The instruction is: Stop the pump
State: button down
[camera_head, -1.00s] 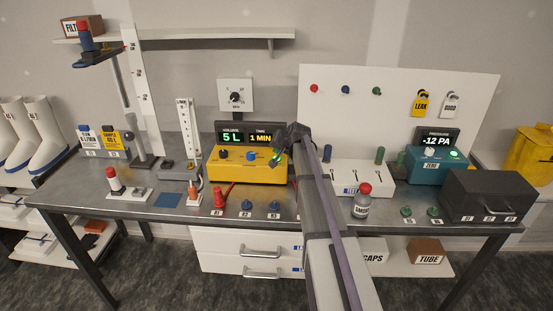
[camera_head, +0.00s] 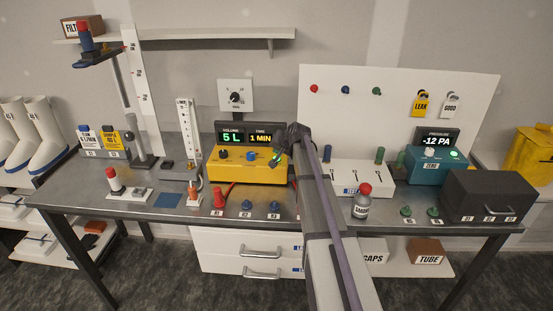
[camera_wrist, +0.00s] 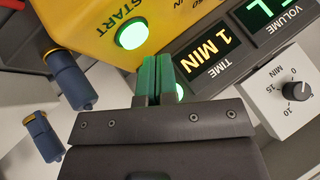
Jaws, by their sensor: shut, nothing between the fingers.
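The yellow pump box (camera_head: 240,173) stands on the bench with a dark display (camera_head: 250,138) reading 5 L and 1 MIN. In the wrist view, its lit green START button (camera_wrist: 131,35) shows beside the fingers. A second lit green spot (camera_wrist: 180,92) is partly hidden by the fingers, and I cannot tell what it is. My gripper (camera_head: 277,158) is at the right end of the pump. In the wrist view, its green-tipped fingers (camera_wrist: 158,62) are shut and empty, between the START button and the display. Whether they touch the pump is unclear.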

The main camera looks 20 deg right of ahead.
dwell(0.3)
jog(key=shift+f+b, duration=0.45)
jog(key=shift+f+b, duration=0.4)
dwell(0.4)
jog(key=shift+r, duration=0.15)
jog(key=shift+r+p, duration=0.75)
jog(key=shift+p, duration=0.15)
notch_tip(320, 180, up, 5)
jog(key=p, duration=0.5)
dwell(0.4)
